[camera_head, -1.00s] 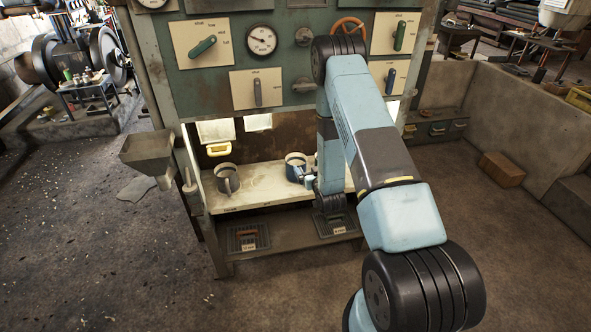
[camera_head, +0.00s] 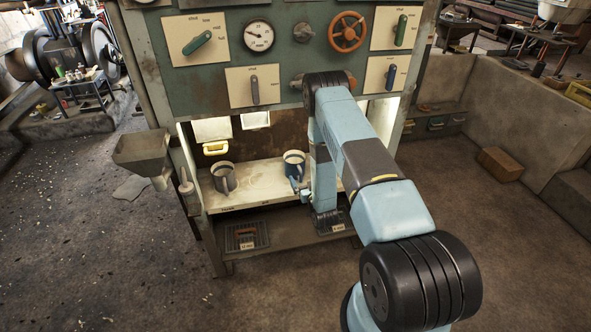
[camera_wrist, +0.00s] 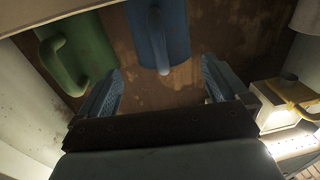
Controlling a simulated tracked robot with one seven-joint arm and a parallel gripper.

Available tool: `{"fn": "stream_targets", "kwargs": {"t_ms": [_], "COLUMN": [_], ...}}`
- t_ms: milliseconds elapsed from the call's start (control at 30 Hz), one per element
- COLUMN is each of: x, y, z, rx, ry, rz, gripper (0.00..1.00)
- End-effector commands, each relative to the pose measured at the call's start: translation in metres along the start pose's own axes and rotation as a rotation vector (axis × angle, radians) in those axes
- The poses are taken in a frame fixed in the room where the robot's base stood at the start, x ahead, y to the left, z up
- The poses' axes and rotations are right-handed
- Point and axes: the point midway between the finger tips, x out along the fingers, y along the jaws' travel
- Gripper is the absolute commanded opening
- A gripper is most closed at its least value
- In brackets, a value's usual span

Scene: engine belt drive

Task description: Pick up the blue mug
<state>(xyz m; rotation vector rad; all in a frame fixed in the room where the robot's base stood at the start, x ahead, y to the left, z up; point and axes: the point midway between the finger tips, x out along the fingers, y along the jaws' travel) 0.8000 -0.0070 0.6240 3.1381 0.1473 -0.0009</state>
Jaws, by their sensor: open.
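The blue mug (camera_head: 294,161) stands on the pale shelf under the panel. In the wrist view the blue mug (camera_wrist: 158,32) is at the top centre, with its handle pointing toward my gripper. My gripper (camera_wrist: 162,85) is open, with one finger on each side of the handle's line. The handle's end is close to the gap between the fingertips; I cannot tell whether it is inside.
A green mug (camera_wrist: 82,50) stands close beside the left finger in the wrist view. A grey mug (camera_head: 223,177) stands on the shelf (camera_head: 258,188) to the left. A yellow handle (camera_head: 215,148) is behind it. The control panel (camera_head: 290,85) overhangs the shelf.

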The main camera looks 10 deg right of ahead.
Motion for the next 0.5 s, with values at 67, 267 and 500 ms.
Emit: {"fn": "stream_targets", "kwargs": {"t_ms": [67, 267, 500], "x": [0.011, 0.024, 0.05], "y": [0.0, -0.001, -0.003], "z": [0.0, 0.0, -0.001], "rx": [0.0, 0.0, 0.0], "ry": [0.002, 0.0, 0.003], "rz": [-0.001, -0.001, -0.001], "gripper": [1.0, 1.0, 1.0]}}
